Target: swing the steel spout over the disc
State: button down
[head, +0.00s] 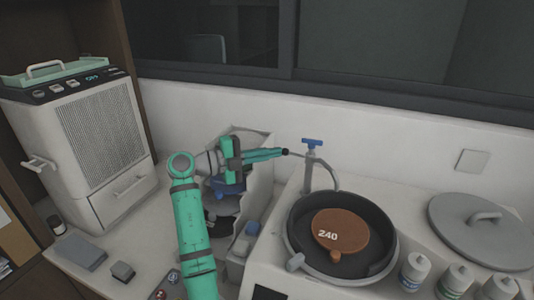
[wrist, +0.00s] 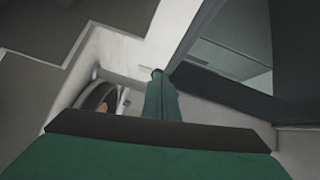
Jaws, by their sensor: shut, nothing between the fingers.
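The steel spout (head: 331,174) is a thin curved grey tube by a grey post with a blue tap handle (head: 312,142). It arcs right and down to the back rim of the black bowl. The brown disc (head: 350,222), marked 240, lies in that bowl; a sliver of it shows in the wrist view (wrist: 103,107). My gripper (head: 287,152) is shut and empty, its fingers pointing right, just left of the post at about the tube's height. I cannot tell whether the fingertips touch the tube. In the wrist view the shut fingers (wrist: 157,74) point away; the spout is not clear there.
The black bowl (head: 382,259) sits in a white counter, with a round grey lid (head: 480,240) at right and several white bottles (head: 413,270) in front. A white cabinet (head: 75,140) stands at left. A wall and dark window frame lie close behind the post.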

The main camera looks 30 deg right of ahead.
jog(key=w+a+r, duration=0.1)
jog(key=w+a, duration=0.4)
jog(key=a, duration=0.5)
jog(key=shift+a, duration=0.3)
